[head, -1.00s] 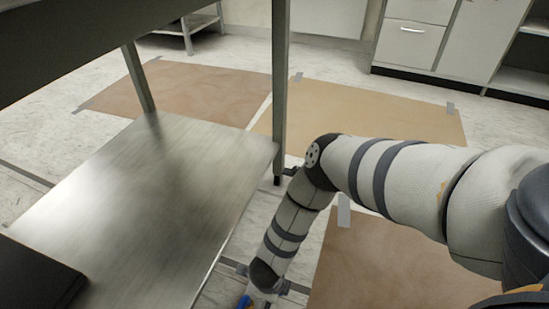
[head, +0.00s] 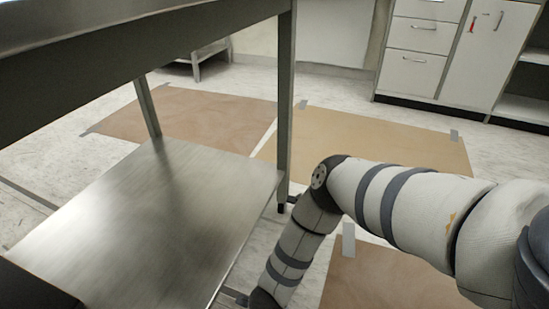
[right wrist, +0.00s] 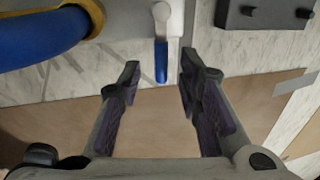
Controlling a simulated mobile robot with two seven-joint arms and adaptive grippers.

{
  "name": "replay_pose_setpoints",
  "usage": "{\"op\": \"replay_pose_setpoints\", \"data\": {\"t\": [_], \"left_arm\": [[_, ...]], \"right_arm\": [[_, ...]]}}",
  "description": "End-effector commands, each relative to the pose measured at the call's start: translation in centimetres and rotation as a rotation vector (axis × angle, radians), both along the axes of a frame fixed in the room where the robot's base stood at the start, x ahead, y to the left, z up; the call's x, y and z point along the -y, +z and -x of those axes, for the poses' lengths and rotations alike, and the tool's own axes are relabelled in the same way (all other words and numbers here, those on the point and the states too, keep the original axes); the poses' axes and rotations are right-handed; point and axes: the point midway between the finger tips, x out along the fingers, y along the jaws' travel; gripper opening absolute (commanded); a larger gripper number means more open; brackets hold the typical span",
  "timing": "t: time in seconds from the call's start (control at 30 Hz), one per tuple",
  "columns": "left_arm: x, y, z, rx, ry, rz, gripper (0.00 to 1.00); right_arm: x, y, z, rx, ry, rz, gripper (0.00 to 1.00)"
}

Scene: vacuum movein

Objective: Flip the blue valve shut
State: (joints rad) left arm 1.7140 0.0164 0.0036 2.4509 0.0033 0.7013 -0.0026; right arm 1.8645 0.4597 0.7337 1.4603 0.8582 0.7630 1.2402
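In the right wrist view, the blue valve handle (right wrist: 161,62) hangs down from a pale rounded fitting at the top middle. My right gripper (right wrist: 157,75) is open, with its two fingers apart on either side of the handle in the picture. I see no contact between fingers and handle. In the head view my right arm reaches down from the right, and its gripper is below the picture's bottom edge. My left gripper is not in view.
A steel table's lower shelf (head: 150,220) and its leg (head: 285,110) stand left of my right arm. In the right wrist view, a thick blue hose (right wrist: 40,40) is at the upper left and a dark grey box (right wrist: 265,14) at the upper right. Brown sheets (head: 365,140) lie taped on the floor.

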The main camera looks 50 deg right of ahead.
Motion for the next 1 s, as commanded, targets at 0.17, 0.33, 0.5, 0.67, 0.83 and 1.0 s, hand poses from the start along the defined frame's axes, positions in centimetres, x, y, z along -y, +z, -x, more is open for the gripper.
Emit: {"op": "replay_pose_setpoints", "data": {"t": [0.17,0.33,0.5,0.67,0.83,1.0], "left_arm": [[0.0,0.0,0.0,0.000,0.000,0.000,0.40],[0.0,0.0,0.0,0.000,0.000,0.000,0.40],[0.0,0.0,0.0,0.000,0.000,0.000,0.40],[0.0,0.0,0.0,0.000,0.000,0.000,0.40],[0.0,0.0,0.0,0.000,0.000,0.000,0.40],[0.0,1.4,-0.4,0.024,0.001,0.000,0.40]], "right_arm": [[-0.9,5.0,0.2,0.004,0.002,-0.004,0.32],[-1.6,8.6,0.5,0.003,0.001,-0.002,0.32],[-1.8,9.9,0.7,0.002,-0.001,-0.001,0.32],[-1.8,10.0,0.7,0.001,-0.001,0.000,0.32],[-1.8,10.0,0.7,0.001,0.000,0.000,0.32],[-1.8,12.4,0.3,0.022,0.000,-0.001,0.32]]}}
